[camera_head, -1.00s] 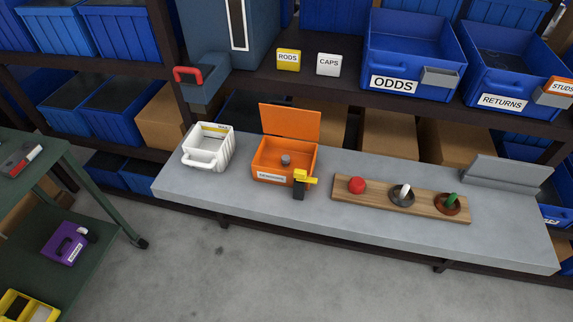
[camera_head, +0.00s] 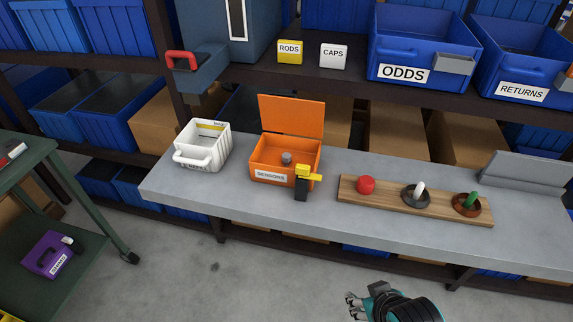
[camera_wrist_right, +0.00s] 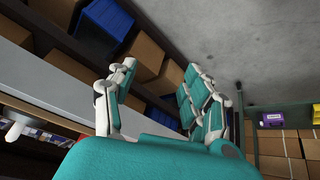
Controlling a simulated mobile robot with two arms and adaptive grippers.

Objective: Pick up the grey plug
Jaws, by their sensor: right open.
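A small grey plug (camera_head: 286,157) sits inside the open orange box (camera_head: 272,179) labelled SENSORS, on the grey bench. The box's lid stands raised at its back. My right gripper (camera_head: 362,300) is at the bottom of the head view, in front of the bench and well away from the plug. In the right wrist view its fingers (camera_wrist_right: 160,100) are spread apart with nothing between them. The plug does not show in the right wrist view. My left gripper is not in view.
A yellow and black device (camera_head: 304,184) stands at the box's front right corner. A white bin (camera_head: 202,148) is to the left. A wooden board (camera_head: 415,204) with a red knob and two levers lies to the right. Shelves with blue bins stand behind.

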